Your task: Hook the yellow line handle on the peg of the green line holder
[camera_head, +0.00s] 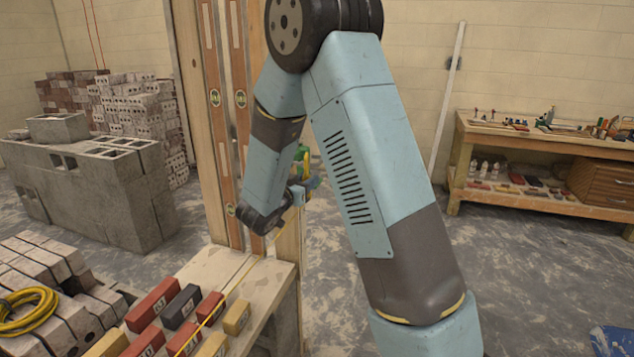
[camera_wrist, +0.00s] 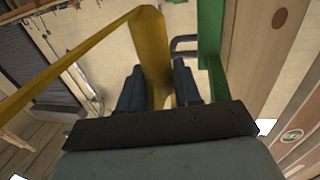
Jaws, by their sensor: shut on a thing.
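The yellow line handle (camera_wrist: 152,50) is between the two fingers of my gripper (camera_wrist: 160,88) in the wrist view, and the gripper is shut on it. A long yellow strip runs from its top down to the left. The green line holder (camera_wrist: 211,45) stands just right of the handle, with a dark grey bent bar (camera_wrist: 184,43), apparently its peg, between them. I cannot tell whether handle and peg touch. In the head view the green holder (camera_head: 302,152) shows small beside the wooden post; my arm hides most of the gripper and handle.
A thin yellow line (camera_head: 240,275) slants over the wooden bench (camera_head: 225,265) and its red, dark and yellow blocks. Wooden posts with spirit levels (camera_head: 240,97) stand close by the gripper. Grey blocks (camera_head: 100,190) are left, a workbench (camera_head: 545,140) right; the floor between is open.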

